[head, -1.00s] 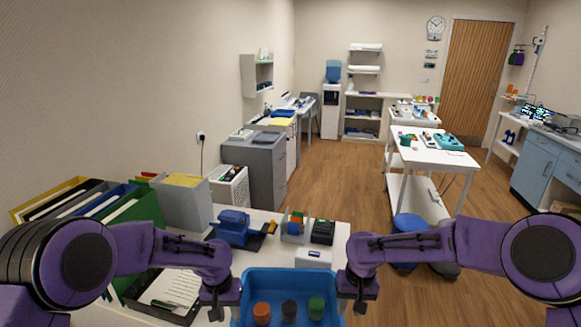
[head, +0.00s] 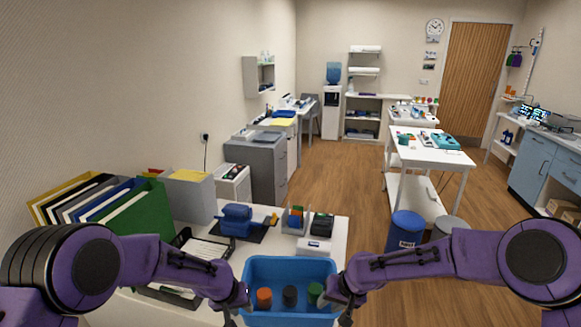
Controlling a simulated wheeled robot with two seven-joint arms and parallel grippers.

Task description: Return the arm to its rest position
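A blue bin (head: 290,266) is at the bottom middle of the head view. In it stand an orange-capped item (head: 264,297), a black-capped item (head: 290,296) and a green-capped item (head: 315,292). My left gripper (head: 238,303) is at the bin's left side, and my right gripper (head: 343,302) is at its right side. Both point down and in, close against the bin's side walls. Their fingertips are small and partly hidden, so I cannot tell whether they grip the walls. The bin's bottom edge is cut off or hidden.
A white desk (head: 262,246) holds a blue device (head: 238,220), a black document tray (head: 190,262), green and blue folders (head: 140,218) and a small black device (head: 321,224). A blue waste bin (head: 405,230) stands on the right.

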